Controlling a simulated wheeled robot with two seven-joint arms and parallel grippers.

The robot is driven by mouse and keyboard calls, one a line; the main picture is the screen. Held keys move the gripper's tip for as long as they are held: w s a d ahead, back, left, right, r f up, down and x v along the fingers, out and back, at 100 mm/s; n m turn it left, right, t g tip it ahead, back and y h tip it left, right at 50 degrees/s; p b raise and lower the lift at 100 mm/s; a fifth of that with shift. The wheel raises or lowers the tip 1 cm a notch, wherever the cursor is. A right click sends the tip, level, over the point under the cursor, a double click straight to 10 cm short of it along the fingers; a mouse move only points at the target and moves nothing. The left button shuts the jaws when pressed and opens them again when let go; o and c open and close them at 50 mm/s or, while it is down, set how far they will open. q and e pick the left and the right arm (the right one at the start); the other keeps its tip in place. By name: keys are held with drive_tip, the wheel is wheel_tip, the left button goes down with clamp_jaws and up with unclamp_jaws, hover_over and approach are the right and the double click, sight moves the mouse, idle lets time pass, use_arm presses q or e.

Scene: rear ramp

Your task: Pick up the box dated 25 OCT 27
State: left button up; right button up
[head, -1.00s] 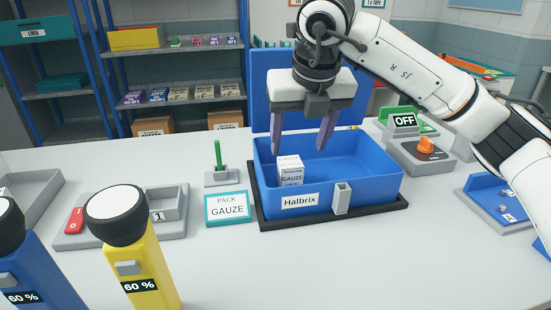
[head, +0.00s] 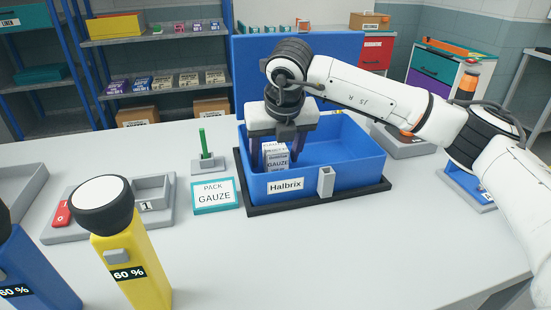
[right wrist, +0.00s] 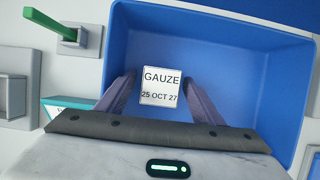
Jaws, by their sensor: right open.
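A small white box (right wrist: 160,87) marked GAUZE and 25 OCT 27 stands upright inside the blue bin (right wrist: 268,70) labelled Halbrix. In the head view the gauze box (head: 277,160) is near the left end of the blue bin (head: 345,165), partly covered by a finger. My right gripper (head: 278,160) is open and points down into the bin, with its fingers on either side of the box. In the right wrist view the right gripper (right wrist: 160,90) shows a finger left and right of the box; whether they touch it I cannot tell. My left gripper is not in view.
A teal-framed sign reading PACK GAUZE (head: 214,196) and a green post on a grey base (head: 208,160) stand left of the bin. A yellow device marked 60 % (head: 130,270) is at the front left. The front middle of the table is clear.

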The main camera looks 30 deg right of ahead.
drive_tip(key=c, duration=1.2)
drive_tip(key=shift+o, duration=0.2)
drive_tip(key=shift+r, duration=0.2)
